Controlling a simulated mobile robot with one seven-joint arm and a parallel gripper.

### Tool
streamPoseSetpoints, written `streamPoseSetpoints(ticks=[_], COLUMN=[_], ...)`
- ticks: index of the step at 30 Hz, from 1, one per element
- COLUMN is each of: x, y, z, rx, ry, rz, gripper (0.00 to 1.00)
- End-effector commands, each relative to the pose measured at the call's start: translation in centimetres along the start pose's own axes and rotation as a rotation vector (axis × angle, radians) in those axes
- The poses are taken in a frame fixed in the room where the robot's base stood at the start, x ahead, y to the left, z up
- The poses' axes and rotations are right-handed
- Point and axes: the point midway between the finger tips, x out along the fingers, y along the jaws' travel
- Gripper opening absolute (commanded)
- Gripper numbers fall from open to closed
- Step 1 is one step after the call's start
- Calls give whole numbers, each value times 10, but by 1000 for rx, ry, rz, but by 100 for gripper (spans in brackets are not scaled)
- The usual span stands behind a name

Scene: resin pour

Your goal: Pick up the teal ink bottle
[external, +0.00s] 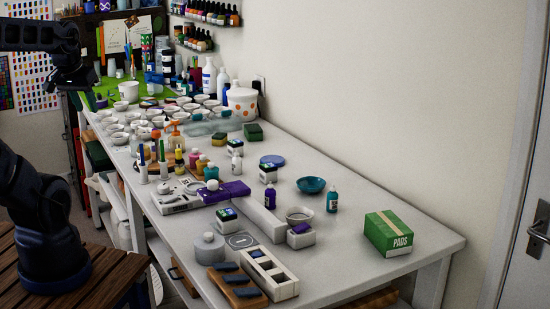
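My gripper (80,90) hangs at the upper left, near the table's far left end, well away from the teal bottle. Its fingers are small and dark, and I cannot tell whether they are open or shut.
A green box of pads (388,234) stands right of the teal bottle, near the table's right edge. Many cups and bottles crowd the far half. The wall runs along the back.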

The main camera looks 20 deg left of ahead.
Motion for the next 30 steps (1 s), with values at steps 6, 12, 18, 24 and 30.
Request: streamPoseSetpoints(ticks=[6,12,18,24,30], x=[0,0,1,8,23], y=[0,0,2,23,62], z=[0,0,-4,-39,-88], rx=[0,0,9,83,194], ry=[0,0,-1,-5,-6], rz=[0,0,2,24,58], gripper=[44,54,54,54,54])
